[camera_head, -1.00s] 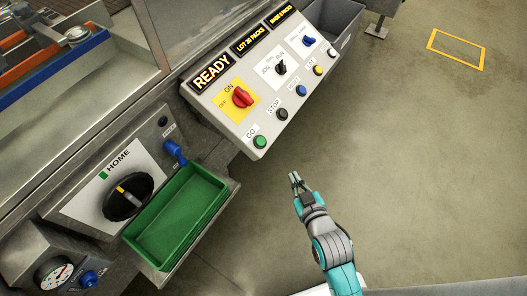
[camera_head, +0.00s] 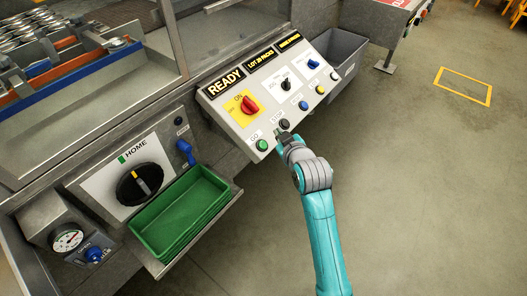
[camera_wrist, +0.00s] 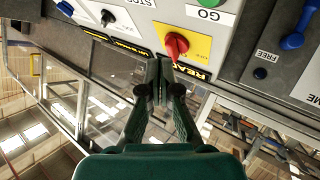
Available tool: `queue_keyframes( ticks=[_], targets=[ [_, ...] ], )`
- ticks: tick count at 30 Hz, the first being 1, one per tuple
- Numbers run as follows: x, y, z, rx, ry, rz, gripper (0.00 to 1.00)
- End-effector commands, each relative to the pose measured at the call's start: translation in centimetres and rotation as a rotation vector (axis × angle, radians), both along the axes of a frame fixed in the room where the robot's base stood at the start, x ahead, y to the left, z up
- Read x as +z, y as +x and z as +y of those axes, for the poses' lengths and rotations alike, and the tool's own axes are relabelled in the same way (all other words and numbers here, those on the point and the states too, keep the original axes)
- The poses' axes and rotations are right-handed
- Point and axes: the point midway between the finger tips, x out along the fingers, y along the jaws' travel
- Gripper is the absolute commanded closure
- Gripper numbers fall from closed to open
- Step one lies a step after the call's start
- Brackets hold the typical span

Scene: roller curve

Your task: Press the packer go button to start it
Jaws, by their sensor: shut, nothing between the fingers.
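The green GO button (camera_head: 262,145) sits at the lower left of the sloped control panel (camera_head: 236,117). In the wrist view the GO button (camera_wrist: 209,2) is partly cut off at the top edge. My gripper (camera_head: 281,130) is shut and empty, by the panel's lower edge near the black STOP button (camera_head: 284,124), to the right of the GO button. In the wrist view my shut fingers (camera_wrist: 160,68) point toward the panel, below the red ON/OFF knob (camera_wrist: 176,45). Contact with the panel cannot be told. The panel's display (camera_head: 226,82) reads READY.
A blue button (camera_head: 303,105), a yellow button (camera_head: 320,89) and a white button (camera_head: 334,76) continue along the panel. A green tray (camera_head: 180,212) and a HOME dial (camera_head: 139,184) stand at lower left. A grey bin (camera_head: 345,62) is behind. Floor at right is clear.

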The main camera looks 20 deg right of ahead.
Motion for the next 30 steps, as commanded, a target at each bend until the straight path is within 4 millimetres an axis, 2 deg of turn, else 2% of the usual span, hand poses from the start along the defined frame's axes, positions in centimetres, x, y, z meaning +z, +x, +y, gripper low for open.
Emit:
queue_keyframes(
  ticks=[5,17,23,30],
  targets=[
    [0.8,0.8,0.0,0.003,-0.005,0.003,1.0],
    [0.5,0.8,0.0,0.003,-0.006,0.003,1.0],
    [-0.8,1.4,0.5,0.005,-0.006,0.005,1.0],
    [-3.5,2.7,1.4,0.004,-0.006,0.005,1.0]
  ],
)
